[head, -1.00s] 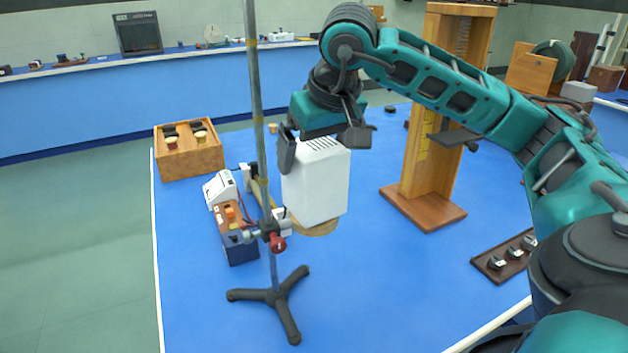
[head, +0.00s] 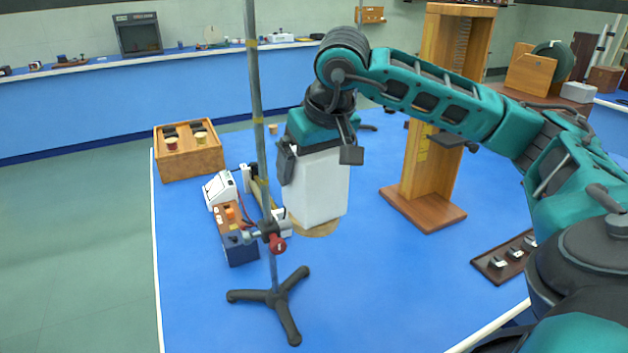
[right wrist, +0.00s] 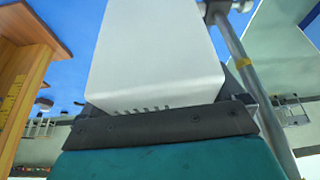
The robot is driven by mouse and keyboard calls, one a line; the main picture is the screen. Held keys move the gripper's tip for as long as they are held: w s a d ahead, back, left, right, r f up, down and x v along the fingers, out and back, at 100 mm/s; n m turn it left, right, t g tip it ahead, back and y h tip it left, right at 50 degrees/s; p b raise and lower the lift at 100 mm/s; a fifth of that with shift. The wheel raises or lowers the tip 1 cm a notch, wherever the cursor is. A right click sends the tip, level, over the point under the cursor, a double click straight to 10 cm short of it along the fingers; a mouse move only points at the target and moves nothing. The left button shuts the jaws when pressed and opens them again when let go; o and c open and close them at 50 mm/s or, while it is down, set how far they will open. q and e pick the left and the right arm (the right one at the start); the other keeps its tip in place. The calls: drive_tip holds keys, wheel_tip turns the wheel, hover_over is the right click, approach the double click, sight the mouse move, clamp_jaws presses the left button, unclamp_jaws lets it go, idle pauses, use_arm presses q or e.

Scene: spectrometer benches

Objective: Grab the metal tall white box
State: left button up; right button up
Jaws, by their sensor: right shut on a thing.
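The tall white box (head: 318,190) stands upright on a round wooden base (head: 318,229) on the blue bench. My right gripper (head: 320,158) has come down over the top of the box, one finger at its left side and one at its right, and is shut on it. In the right wrist view the white box (right wrist: 155,55) fills the middle, with its row of vent slots close to the dark gripper (right wrist: 160,125). The top of the box is hidden by my gripper in the head view. My left gripper is not in view.
A metal stand (head: 258,130) with a tripod foot rises just left of the box. A small electrical unit (head: 220,190) and a dark blue box (head: 241,248) sit left of it. A wooden tower (head: 430,150) stands to the right. The bench front is mostly clear.

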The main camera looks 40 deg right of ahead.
drive_tip(key=shift+r, duration=0.2)
drive_tip(key=shift+c, duration=0.3)
wheel_tip(320, 180, up, 20)
drive_tip(key=p, duration=0.1)
drive_tip(key=shift+f, duration=0.15)
idle(0.4)
